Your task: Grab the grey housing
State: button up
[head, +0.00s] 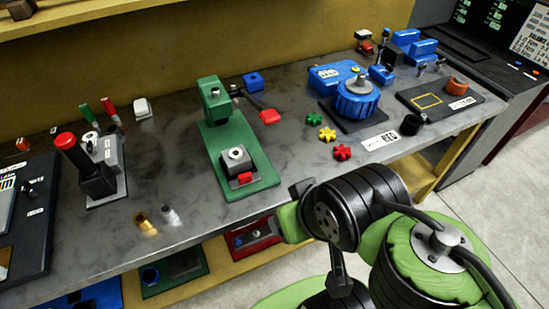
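A grey block with a round bore on top (236,160) sits on the base of a green press-like fixture (262,184) at the middle of the bench. It looks like the grey housing. A red part (245,178) is at its front. Another light grey block (108,150) stands beside a black lever with a red knob at the left, so which is meant is not certain from this view alone. My black and green arm reaches in from the lower right, in front of the bench edge. I cannot make out my gripper's fingertips.
The grey bench top (185,255) is clear around the fixture's left. A brass part (145,222) and a silver part (170,215) stand near the front edge. Red, yellow and green star knobs (327,134) and a blue rotary unit (355,98) are to the right.

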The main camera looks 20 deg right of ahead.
aim_at(233, 167)
jog(key=l+u, duration=0.15)
jog(key=u, duration=0.3)
jog(key=k+l+u, duration=0.1)
jog(key=u, duration=0.3)
jog(key=l+u, duration=0.15)
jog(key=u, duration=0.3)
jog(key=k+u, duration=0.15)
jog(key=u, duration=0.3)
jog(key=i+l, duration=0.15)
jog(key=l, duration=0.2)
jog(key=i+l, duration=0.15)
jog(key=l, duration=0.15)
